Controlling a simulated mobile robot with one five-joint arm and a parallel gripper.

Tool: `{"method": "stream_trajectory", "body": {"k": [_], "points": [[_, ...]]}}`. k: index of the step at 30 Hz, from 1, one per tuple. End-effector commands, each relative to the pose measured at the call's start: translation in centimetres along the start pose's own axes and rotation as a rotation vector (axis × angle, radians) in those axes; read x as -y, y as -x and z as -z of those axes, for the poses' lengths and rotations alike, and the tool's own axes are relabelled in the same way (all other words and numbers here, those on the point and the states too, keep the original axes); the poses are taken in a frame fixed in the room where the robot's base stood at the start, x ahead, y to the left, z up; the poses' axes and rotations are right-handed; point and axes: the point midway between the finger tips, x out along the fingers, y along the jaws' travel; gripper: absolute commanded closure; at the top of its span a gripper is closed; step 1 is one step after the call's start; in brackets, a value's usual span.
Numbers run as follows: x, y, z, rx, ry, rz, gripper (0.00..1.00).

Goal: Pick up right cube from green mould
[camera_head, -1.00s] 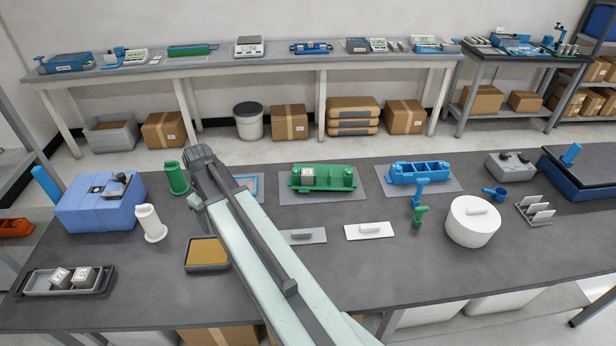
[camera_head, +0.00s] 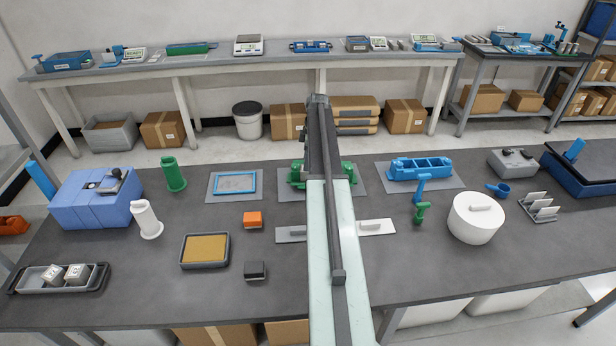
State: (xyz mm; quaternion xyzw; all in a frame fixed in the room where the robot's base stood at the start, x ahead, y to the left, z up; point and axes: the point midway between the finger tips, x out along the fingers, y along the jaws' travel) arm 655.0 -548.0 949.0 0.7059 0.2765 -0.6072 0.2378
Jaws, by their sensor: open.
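The green mould (camera_head: 349,176) lies on a grey mat (camera_head: 364,189) in the middle of the dark table. My raised arm crosses in front of it, so only its left and right ends show. The middle of the mould is hidden, and no cube can be made out in it now. My gripper's jaws do not show; they are hidden behind my arm or out of sight. I cannot tell how far they are from the mould.
A blue mould (camera_head: 420,170) stands to the right and a blue frame (camera_head: 235,183) to the left. Two flat trowels (camera_head: 376,227) lie in front. An orange block (camera_head: 252,219), a dark block (camera_head: 255,270), a sand tray (camera_head: 205,250) and a white pot (camera_head: 476,218) are nearby.

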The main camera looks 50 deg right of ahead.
Motion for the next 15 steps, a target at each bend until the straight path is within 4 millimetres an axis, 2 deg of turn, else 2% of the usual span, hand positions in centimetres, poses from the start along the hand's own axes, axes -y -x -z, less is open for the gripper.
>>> {"method": "stream_trajectory", "body": {"k": [10,15], "points": [[-0.2,-5.1,-0.7,0.000,-0.001,0.000,0.44],[-0.2,-5.1,-0.6,0.000,-0.001,0.000,0.44]]}}
